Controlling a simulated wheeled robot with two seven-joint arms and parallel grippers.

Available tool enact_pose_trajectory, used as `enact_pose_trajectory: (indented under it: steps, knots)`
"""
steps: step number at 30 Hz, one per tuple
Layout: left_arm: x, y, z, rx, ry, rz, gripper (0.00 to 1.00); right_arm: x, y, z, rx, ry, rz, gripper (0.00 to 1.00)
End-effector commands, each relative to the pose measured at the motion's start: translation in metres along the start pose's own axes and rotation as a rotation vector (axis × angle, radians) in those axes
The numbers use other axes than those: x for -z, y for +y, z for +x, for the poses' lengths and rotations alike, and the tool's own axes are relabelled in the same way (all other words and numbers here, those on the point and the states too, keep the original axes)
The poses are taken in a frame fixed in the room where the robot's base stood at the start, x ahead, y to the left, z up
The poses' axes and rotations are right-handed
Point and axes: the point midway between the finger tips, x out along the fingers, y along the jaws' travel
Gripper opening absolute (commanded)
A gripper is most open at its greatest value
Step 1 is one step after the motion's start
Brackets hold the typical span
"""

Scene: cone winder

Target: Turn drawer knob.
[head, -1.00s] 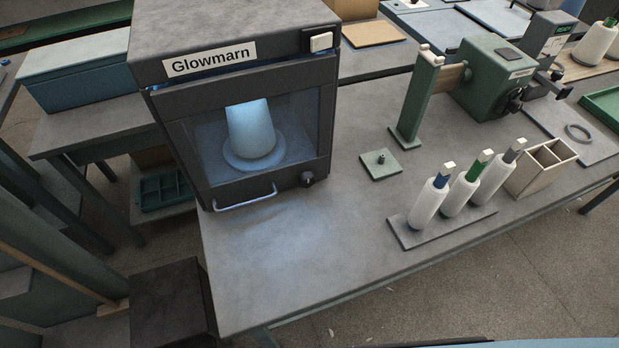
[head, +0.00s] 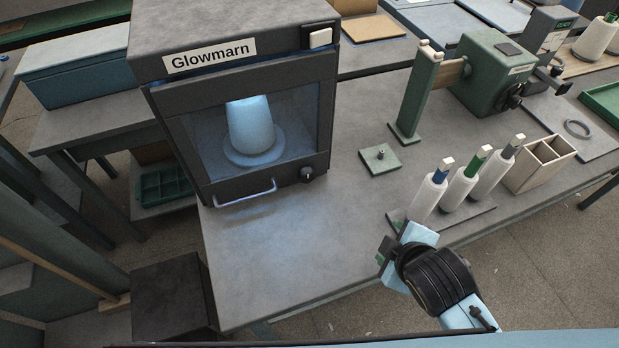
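A dark cabinet (head: 165,110) labelled "Glowmarn" stands on the left part of the grey table. Its small black knob (head: 306,174) sits at the lower right of the front, right of a silver bar handle (head: 245,193). Behind its front window a lit pale cone (head: 250,125) stands on a round base. My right arm comes in from the lower right. Its gripper end (head: 390,250) is over the table's front edge, well apart from the knob and below right of it. My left gripper is out of view.
Several objects stand to the right: three white yarn spools (head: 463,188) on a grey board, a wooden box (head: 538,162), a green post (head: 416,95) and a green machine (head: 490,75). A small green plate (head: 380,160) lies mid-table. The table front below the cabinet is clear.

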Motion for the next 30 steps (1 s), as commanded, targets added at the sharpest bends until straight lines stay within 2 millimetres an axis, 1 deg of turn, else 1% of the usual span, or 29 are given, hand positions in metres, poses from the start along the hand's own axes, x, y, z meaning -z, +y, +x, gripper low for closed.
enact_pose_trajectory:
  steps: [1, 2, 4, 5, 6, 8, 9, 12, 15, 18, 23, 26, 30]
  knots:
    - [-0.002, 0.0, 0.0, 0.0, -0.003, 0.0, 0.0, 0.014, 0.008, 0.004, -0.05, 0.035, -0.151, 0.58]
    - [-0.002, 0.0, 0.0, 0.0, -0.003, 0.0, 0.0, 0.022, 0.012, 0.006, -0.081, 0.056, -0.247, 0.58]
    - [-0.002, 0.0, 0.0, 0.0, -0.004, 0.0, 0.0, 0.043, 0.02, 0.012, -0.167, 0.098, -0.5, 0.58]
    - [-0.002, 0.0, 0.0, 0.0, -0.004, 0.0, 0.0, 0.052, 0.022, 0.015, -0.209, 0.114, -0.62, 0.58]
    - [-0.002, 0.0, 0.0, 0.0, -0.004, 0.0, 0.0, 0.064, 0.025, 0.019, -0.268, 0.132, -0.785, 0.58]
    - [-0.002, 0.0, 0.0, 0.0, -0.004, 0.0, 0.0, 0.08, 0.027, 0.024, -0.359, 0.153, -1.033, 0.58]
    - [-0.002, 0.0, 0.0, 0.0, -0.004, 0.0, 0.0, 0.089, 0.026, 0.027, -0.417, 0.159, -1.189, 0.58]
    - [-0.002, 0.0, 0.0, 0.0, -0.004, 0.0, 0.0, 0.105, 0.022, 0.033, -0.545, 0.164, -1.52, 0.58]
    - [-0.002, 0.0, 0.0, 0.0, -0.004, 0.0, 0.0, 0.112, 0.017, 0.038, -0.636, 0.16, -1.749, 0.58]
    - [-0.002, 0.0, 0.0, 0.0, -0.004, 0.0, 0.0, 0.116, 0.013, 0.041, -0.691, 0.155, -1.88, 0.58]
    - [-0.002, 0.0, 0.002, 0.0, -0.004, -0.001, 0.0, 0.123, 0.013, 0.05, -0.715, 0.151, -1.935, 0.58]
    - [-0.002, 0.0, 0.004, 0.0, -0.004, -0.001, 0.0, 0.132, 0.017, 0.063, -0.714, 0.15, -1.932, 0.58]
    - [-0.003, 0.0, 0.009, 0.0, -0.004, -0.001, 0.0, 0.148, 0.023, 0.088, -0.713, 0.15, -1.929, 0.58]
